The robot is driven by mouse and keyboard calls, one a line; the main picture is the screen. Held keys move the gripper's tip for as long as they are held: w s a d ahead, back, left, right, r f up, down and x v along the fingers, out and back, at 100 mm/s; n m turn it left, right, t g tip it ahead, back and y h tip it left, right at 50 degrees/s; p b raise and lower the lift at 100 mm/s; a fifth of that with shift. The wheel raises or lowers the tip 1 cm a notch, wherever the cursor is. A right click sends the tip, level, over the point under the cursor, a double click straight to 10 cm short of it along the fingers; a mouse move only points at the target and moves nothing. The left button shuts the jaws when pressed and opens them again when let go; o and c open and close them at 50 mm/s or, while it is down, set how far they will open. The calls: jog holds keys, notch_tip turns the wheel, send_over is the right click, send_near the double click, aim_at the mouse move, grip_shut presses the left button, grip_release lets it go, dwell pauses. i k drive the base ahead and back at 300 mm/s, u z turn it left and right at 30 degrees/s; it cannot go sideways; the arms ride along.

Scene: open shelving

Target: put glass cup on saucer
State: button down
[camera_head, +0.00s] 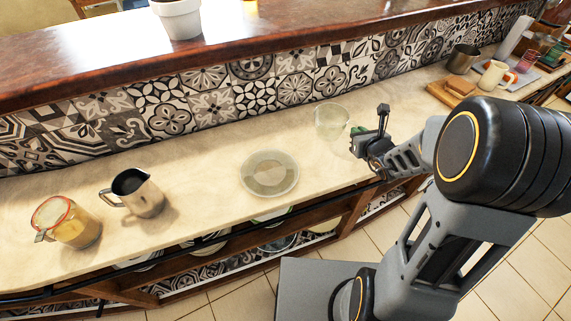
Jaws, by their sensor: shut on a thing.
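The glass cup (332,121) is clear and hard to make out against the pale counter, near the tiled wall and to the right of the saucer. The saucer (270,190) is a pale round dish lying flat on the counter. It looks empty. My gripper (364,133) is at the right side of the cup, shut on it. The exact contact is small and hard to see. I cannot tell whether the cup's base touches the counter.
A metal pitcher (138,193) and an orange-filled jar (68,222) stand on the left. A metal cup (463,59), a cutting board (452,93) and a cream mug (494,75) are at the far right. The tiled wall (250,90) bounds the back. Counter between cup and saucer is clear.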

aim_at(274, 170)
jog(key=z, duration=1.55)
jog(key=k, duration=1.05)
jog(key=u, duration=1.8)
jog(key=i, duration=0.5)
